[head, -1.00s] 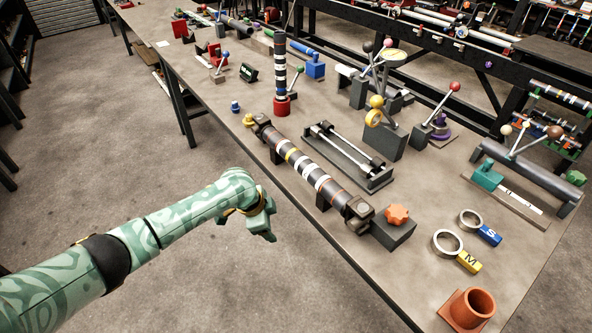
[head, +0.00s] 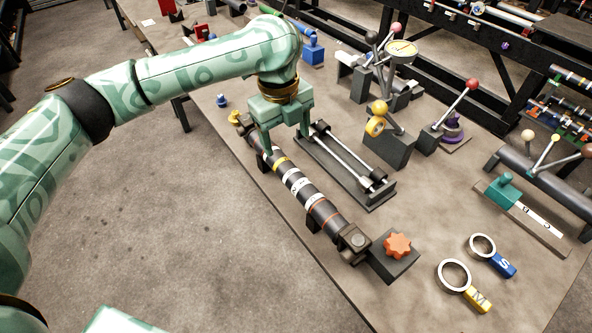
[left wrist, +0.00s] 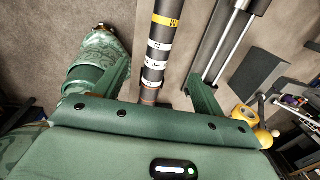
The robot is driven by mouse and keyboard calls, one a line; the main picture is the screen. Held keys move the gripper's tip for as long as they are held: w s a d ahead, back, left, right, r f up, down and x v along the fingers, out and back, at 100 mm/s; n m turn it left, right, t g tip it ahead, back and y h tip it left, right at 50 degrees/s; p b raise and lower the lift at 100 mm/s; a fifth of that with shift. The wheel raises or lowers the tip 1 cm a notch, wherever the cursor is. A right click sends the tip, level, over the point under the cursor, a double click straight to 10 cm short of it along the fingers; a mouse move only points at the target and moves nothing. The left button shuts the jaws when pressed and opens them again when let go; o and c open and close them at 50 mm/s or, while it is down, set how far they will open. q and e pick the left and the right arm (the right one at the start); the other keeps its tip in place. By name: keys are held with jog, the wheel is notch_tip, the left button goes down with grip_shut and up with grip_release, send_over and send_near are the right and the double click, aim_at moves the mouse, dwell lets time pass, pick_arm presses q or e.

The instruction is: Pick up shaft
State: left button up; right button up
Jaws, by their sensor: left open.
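The shaft (head: 298,184) is a long dark bar with white, yellow and orange bands. It lies on supports along the near edge of the workbench, with a joint fitting at its near end. It also shows in the left wrist view (left wrist: 156,45), running between the fingers. My left gripper (head: 286,143) is open over the far part of the shaft, with one finger on each side of it. In the left wrist view the gripper (left wrist: 158,90) shows a gap on both sides of the shaft. My right gripper is not in view.
A twin-rod stand (head: 345,165) is close beside the shaft on the right. An orange star knob (head: 397,246) on a dark block is at the near end. Ring gauges (head: 454,275) lie to the right. Lever fixtures (head: 388,135) stand behind. Open floor is at left.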

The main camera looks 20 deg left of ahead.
aim_at(292, 171)
pick_arm(q)
jog(key=f+b, duration=0.1)
jog(key=f, duration=0.1)
jog(key=f+b, duration=0.1)
jog(key=f, duration=0.2)
jog(key=f+b, duration=0.1)
jog(key=f, duration=0.2)
jog(key=shift+w+d+f, duration=0.1)
jog(key=shift+w+d, duration=0.1)
jog(key=shift+w, duration=0.1)
jog(key=shift+f, duration=0.4)
jog(key=f+b, duration=0.2)
jog(key=f, duration=0.1)
jog(key=f+b, duration=0.1)
jog(key=f, duration=0.1)
jog(key=shift+w+d+b, duration=0.2)
jog(key=shift+w+b, duration=0.1)
jog(key=shift+r, duration=0.15)
jog(key=shift+s, duration=0.1)
grip_shut()
jog(key=shift+r, duration=0.1)
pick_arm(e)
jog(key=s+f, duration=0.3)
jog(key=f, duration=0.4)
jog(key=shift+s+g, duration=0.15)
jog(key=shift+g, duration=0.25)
